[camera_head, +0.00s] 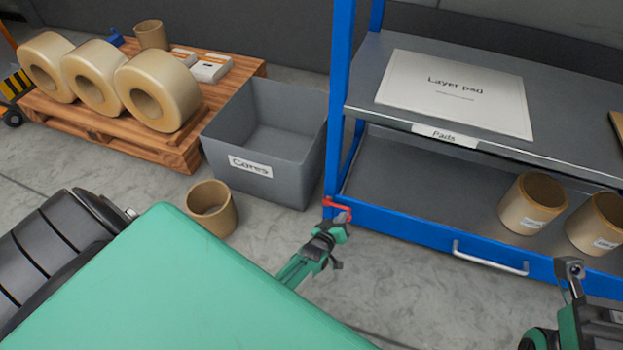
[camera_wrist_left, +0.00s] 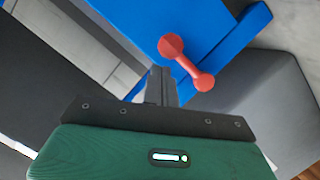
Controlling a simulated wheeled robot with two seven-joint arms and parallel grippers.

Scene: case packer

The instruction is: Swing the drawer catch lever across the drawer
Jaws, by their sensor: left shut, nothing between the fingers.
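The red drawer catch lever (camera_head: 337,204) sits at the left end of the blue drawer front (camera_head: 400,232), by the shelf's corner post. In the left wrist view the lever (camera_wrist_left: 187,62) is a short bar with two round ends, lying at a slant beside the fingertips. My left gripper (camera_head: 338,231) is shut and empty, just below and in front of the lever; I cannot tell whether it touches it. Its fingers (camera_wrist_left: 161,80) point at the blue frame. My right gripper (camera_head: 570,268) is partly in view at the lower right, in front of the drawer.
The drawer has a silver handle (camera_head: 490,258) and two cardboard cores (camera_head: 532,203) behind its front. A layer pad (camera_head: 456,92) lies on the shelf above. A grey Cores bin (camera_head: 265,178) and a loose core (camera_head: 211,208) stand left. A pallet (camera_head: 180,154) holds tape rolls.

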